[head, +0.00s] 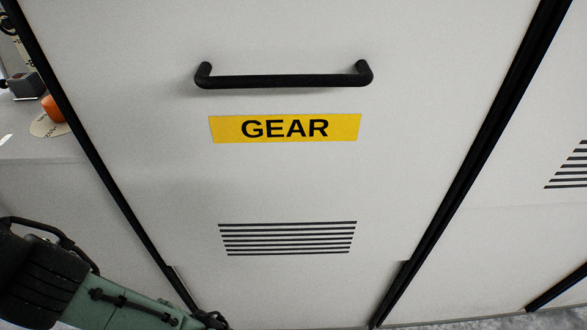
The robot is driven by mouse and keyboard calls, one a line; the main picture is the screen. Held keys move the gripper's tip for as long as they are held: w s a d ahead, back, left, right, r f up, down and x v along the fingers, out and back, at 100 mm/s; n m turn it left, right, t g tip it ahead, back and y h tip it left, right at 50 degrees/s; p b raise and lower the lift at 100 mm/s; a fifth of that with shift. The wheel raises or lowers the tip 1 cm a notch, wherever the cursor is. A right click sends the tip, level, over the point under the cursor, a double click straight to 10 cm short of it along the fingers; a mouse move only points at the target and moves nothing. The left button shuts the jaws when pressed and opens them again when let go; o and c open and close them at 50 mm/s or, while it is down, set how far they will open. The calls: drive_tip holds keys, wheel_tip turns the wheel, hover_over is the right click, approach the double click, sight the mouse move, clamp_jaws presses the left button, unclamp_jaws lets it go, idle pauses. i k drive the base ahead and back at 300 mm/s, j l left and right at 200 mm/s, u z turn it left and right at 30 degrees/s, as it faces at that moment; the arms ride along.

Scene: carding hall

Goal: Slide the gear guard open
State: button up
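The gear guard (165,135) is a large pale grey panel filling the middle of the head view. A black horizontal bar handle (285,82) is fixed near its top, above a yellow label reading GEAR (285,128). A set of dark vent slots (288,238) is lower down. Black rails run along the left (95,155) and right (470,165) edges of the panel. My arm shows at the lower left, in front of the panel's lower left corner. My gripper's fingers cannot be made out, and nothing is seen touching the handle.
At the left, a grey surface (40,150) carries a dark box-like item (25,86) and an orange object (53,108). Another pale panel with vent slots (568,170) stands at the right. Grey floor (470,322) shows along the bottom. The space before the handle looks clear.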

sight(234, 133)
drive_tip(key=k+j+u, duration=0.1)
drive_tip(key=k+u, duration=0.15)
drive_tip(key=k, duration=0.25)
drive_tip(key=k+j+u, duration=0.15)
drive_tip(key=k+u, duration=0.15)
drive_tip(key=k, duration=0.2)
